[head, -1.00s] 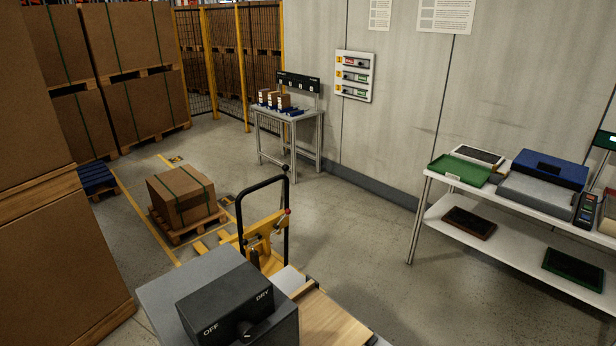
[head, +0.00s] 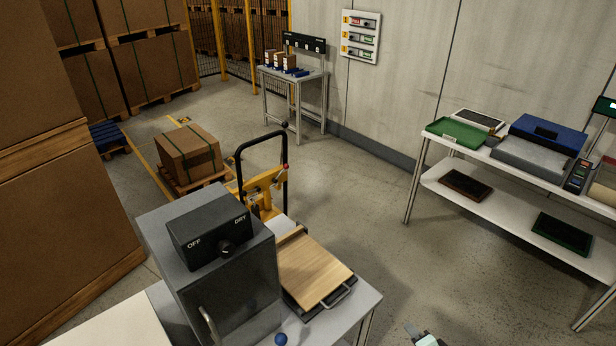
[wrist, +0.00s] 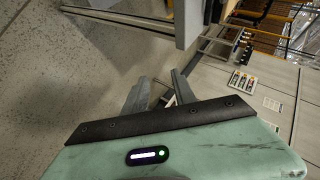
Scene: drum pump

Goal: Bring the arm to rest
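My gripper (head: 425,336) shows only in part at the bottom edge of the head view, to the right of the table with the dark grey box. In the wrist view its two fingers (wrist: 160,82) stand apart with a gap between them, and I see nothing held there. The pale green gripper body (wrist: 190,150) fills the bottom of the wrist view. The rest of my arm is outside the head view.
A dark grey box (head: 222,292) with an OFF/DRY knob stands beside a wooden board (head: 314,270) on a table. A white two-level shelf (head: 408,212) with trays is at the right. Bare floor (head: 375,240) lies between.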

